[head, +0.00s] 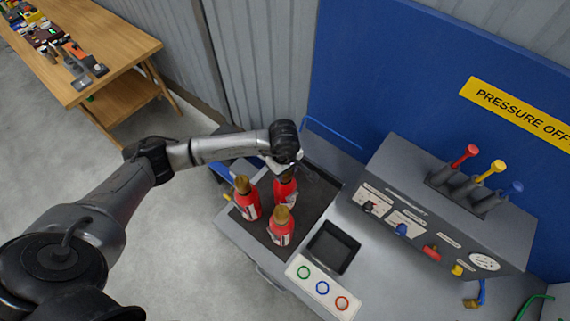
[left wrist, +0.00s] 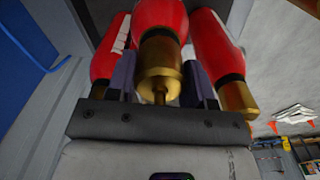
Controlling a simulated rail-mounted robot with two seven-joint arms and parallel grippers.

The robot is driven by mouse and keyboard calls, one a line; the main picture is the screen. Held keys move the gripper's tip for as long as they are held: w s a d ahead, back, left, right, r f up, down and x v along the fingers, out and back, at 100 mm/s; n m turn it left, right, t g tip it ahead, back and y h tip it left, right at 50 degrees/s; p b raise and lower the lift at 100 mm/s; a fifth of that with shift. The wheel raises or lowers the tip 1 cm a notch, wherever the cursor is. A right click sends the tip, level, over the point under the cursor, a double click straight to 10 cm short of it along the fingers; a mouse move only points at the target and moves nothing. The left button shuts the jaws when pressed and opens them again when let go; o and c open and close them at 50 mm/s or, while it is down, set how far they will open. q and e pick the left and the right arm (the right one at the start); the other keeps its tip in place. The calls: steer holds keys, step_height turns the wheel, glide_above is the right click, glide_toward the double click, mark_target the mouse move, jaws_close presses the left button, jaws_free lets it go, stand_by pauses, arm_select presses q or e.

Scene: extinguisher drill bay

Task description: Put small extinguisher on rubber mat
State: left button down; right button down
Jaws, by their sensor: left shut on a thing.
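Three red extinguishers with brass-coloured tops are grouped at the left end of the bench. My left gripper (head: 287,170) is shut on the back extinguisher (head: 285,191), reaching it from above and behind. In the left wrist view its brass end (left wrist: 158,72) lies between the two dark fingers. The left extinguisher (head: 246,203) and the front extinguisher (head: 281,231) stand close by on a dark flat surface (head: 318,190), which looks like the rubber mat. I cannot tell whether the held one touches it. My right gripper is out of view.
A dark square tray (head: 333,248) lies right of the group, with a ringed panel (head: 323,287) in front. A grey console (head: 440,215) with levers and knobs stands at the right. A blue board (head: 400,80) rises behind. A wooden table (head: 90,50) is far left.

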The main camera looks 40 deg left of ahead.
arm_select(q)
steer(key=shift+w, duration=0.1)
steer(key=c, duration=0.5)
jaws_free()
steer(key=shift+f, duration=0.1)
steer(key=shift+r, duration=0.25)
steer(key=shift+r+b, duration=0.3)
steer(key=shift+r, duration=0.05)
step_height(320, 180, up, 10)
steer(key=b, duration=0.2)
steer(key=shift+a+f+b, duration=0.15)
steer(key=shift+f+b, duration=0.05)
steer(key=shift+b, duration=0.15)
steer(key=shift+r, duration=0.75)
